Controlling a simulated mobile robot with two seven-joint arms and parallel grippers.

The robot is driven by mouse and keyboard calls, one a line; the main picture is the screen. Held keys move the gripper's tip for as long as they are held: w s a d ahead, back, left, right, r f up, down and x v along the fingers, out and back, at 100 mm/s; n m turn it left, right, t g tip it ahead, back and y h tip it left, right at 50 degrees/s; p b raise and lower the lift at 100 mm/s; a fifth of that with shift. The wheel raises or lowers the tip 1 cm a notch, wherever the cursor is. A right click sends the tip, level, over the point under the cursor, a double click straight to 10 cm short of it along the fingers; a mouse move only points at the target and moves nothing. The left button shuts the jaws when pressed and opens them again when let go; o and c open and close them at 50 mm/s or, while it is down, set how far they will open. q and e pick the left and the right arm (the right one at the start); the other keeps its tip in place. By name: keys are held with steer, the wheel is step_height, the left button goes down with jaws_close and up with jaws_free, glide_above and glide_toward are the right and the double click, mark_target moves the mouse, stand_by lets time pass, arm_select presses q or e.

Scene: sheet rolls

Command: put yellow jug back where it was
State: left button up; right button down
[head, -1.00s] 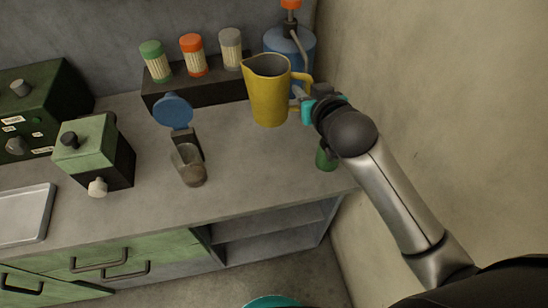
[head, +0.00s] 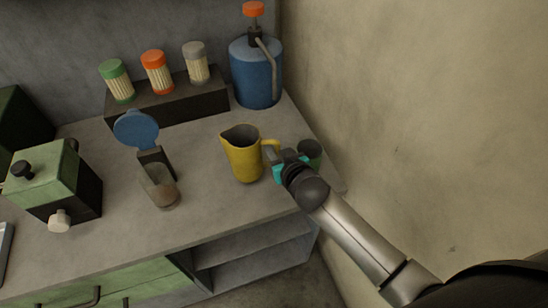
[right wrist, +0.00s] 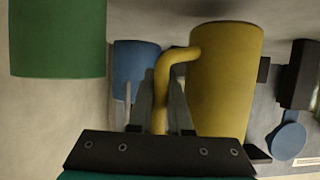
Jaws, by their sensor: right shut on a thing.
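The yellow jug (head: 243,155) is upright at the right part of the grey counter, its spout to the left and handle to the right. Whether its base touches the counter I cannot tell. My right gripper (head: 275,157) is shut on the jug's handle. In the right wrist view the handle of the yellow jug (right wrist: 228,80) runs down between the fingers of my right gripper (right wrist: 160,112). My left gripper is in neither current view.
A green cup (head: 310,151) stands behind my right wrist near the wall. A blue pump bottle (head: 256,78) and a dark rack (head: 170,101) with three shakers are behind. A blue-lidded scoop-like device (head: 158,178) stands left of the jug. Counter (head: 212,205) is clear in front.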

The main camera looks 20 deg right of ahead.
steer(key=shift+f+b, duration=0.3)
steer(key=shift+f, duration=0.95)
steer(key=shift+f, duration=0.15)
steer(key=c, duration=0.8)
jaws_free()
steer(key=shift+f, duration=0.1)
steer(key=shift+c, duration=0.2)
steer(key=shift+r, duration=0.3)
steer(key=p+v, duration=0.2)
steer(key=v, duration=1)
steer(key=shift+f, duration=0.1)
